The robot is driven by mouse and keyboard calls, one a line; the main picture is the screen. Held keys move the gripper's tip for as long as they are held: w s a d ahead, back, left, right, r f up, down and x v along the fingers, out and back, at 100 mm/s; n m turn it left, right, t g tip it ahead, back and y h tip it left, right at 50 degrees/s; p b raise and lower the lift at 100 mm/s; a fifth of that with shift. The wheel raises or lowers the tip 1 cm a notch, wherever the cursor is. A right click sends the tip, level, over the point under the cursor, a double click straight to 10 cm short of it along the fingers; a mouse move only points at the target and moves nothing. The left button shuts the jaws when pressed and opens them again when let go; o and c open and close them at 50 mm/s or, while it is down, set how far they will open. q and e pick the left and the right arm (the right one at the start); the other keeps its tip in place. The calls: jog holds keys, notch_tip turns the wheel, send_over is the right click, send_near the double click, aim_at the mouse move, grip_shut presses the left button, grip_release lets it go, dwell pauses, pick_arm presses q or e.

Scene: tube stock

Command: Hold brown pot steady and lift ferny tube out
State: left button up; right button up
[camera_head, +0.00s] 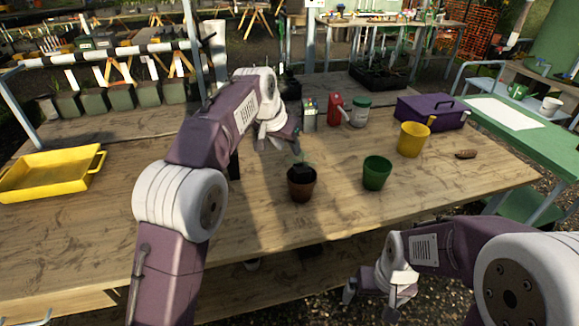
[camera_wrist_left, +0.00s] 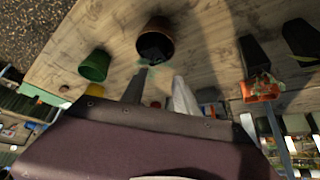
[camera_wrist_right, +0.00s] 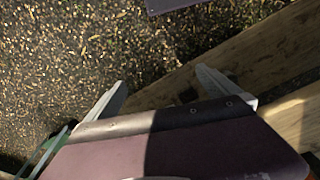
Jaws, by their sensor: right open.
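The brown pot (camera_head: 301,190) stands upright on the wooden table. A dark tube (camera_head: 302,170) sits inside it, with a small green ferny sprig (camera_head: 300,157) above. In the left wrist view the pot (camera_wrist_left: 166,24) shows its dark tube (camera_wrist_left: 153,46), with faint fern leaves (camera_wrist_left: 152,69) near the fingertips. My left gripper (camera_head: 292,143) is above and behind the pot; its fingers (camera_wrist_left: 158,82) are parted with nothing seen between them. My right gripper (camera_head: 374,298) is low, in front of the table edge; its fingers (camera_wrist_right: 160,76) are wide open and empty.
A green pot (camera_head: 376,174) stands just right of the brown pot, with a yellow pot (camera_head: 412,140) and purple toolbox (camera_head: 432,113) beyond. A red can (camera_head: 334,110) and a white-green jar (camera_head: 361,112) stand behind. A yellow tray (camera_head: 45,177) lies left. The front table strip is clear.

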jog(key=w+a+r+m+y, duration=0.1)
jog(key=w+a+m+y, duration=0.25)
jog(key=a+m, duration=0.45)
jog(key=m+t+y, duration=0.6)
jog(key=m+t, duration=0.2)
jog(key=m, duration=1)
send_near(301, 183)
jog(key=a+r, duration=0.1)
jog(key=a, duration=0.2)
jog(key=w, duration=0.1)
jog(key=w+d+f+m+t, duration=0.1)
jog(key=shift+w+d+t+h+b, duration=0.2)
jog(key=shift+w+t+h+b, duration=0.1)
jog(key=shift+h+b, duration=0.05)
jog(key=f, duration=0.2)
jog(key=shift+d+f+m, duration=0.25)
jog(key=shift+f+m, duration=0.05)
jog(key=shift+f, duration=0.05)
jog(key=shift+a+f, duration=0.1)
jog(key=x, duration=0.8)
jog(key=shift+w+a+f, duration=0.2)
jog(key=shift+f, duration=0.1)
pick_arm(q)
jog(key=d+f, duration=0.1)
jog(key=f, duration=0.1)
jog(key=shift+d+f, duration=0.4)
